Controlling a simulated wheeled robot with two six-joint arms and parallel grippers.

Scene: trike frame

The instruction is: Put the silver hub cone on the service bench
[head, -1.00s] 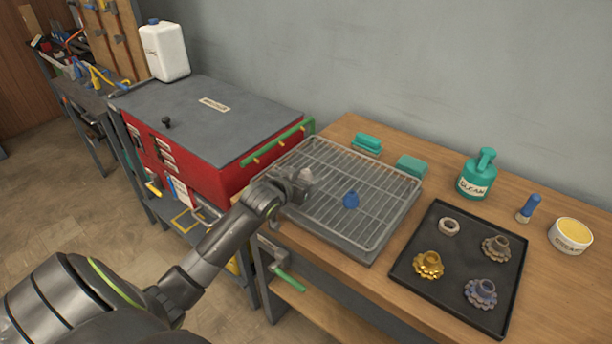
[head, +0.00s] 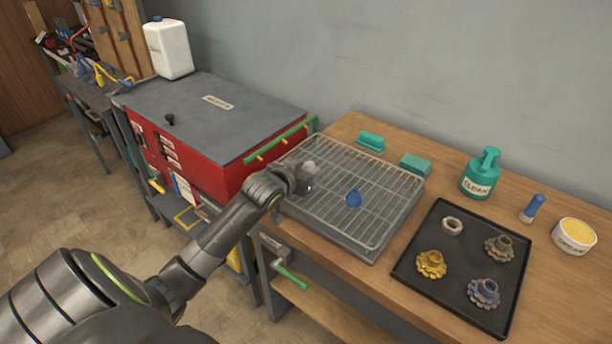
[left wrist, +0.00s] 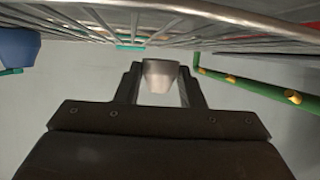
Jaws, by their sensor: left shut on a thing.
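My left gripper (head: 304,182) is shut on the silver hub cone (head: 309,166) at the left part of the wire rack. In the left wrist view the silver cone (left wrist: 160,75) sits between the two fingertips, with the rack's wires (left wrist: 90,28) along the top of the picture. I cannot tell whether the cone touches the rack. A blue cone (head: 354,198) rests on the wire rack (head: 385,215), to the right of my gripper. The rack stands on the wooden bench (head: 350,124). My right gripper is not in view.
A black tray (head: 440,215) with several hub parts lies on the bench to the right. A red cabinet (head: 215,180) with a green bar (head: 283,140) is left of the rack.

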